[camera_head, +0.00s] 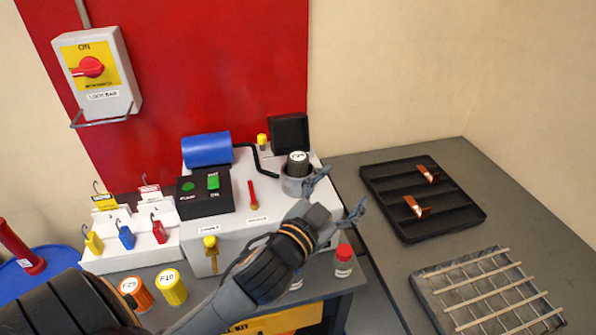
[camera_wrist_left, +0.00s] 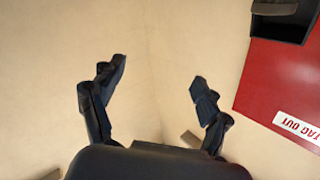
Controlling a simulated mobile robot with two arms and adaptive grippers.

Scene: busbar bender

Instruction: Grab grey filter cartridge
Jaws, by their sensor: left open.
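The grey filter cartridge (camera_head: 297,163) is a dark grey cylinder with a white label on top. It stands upright in a light grey round cup (camera_head: 298,184) on the white machine top in the head view. My left gripper (camera_head: 340,194) is open, its fingers spread, just right of and in front of the cup. One finger overlaps the cup's right edge in the picture; I cannot tell whether they touch. In the left wrist view my left gripper (camera_wrist_left: 157,82) has nothing between its fingers, only beige wall behind. The cartridge does not show there. My right gripper is not in view.
An orange cartridge (camera_head: 136,293) and a yellow cartridge (camera_head: 171,287) stand at the front left. A red-capped bottle (camera_head: 344,261) is below my gripper. A black box (camera_head: 205,193) and blue cylinder (camera_head: 206,150) are left. A black tray (camera_head: 408,227) lies right.

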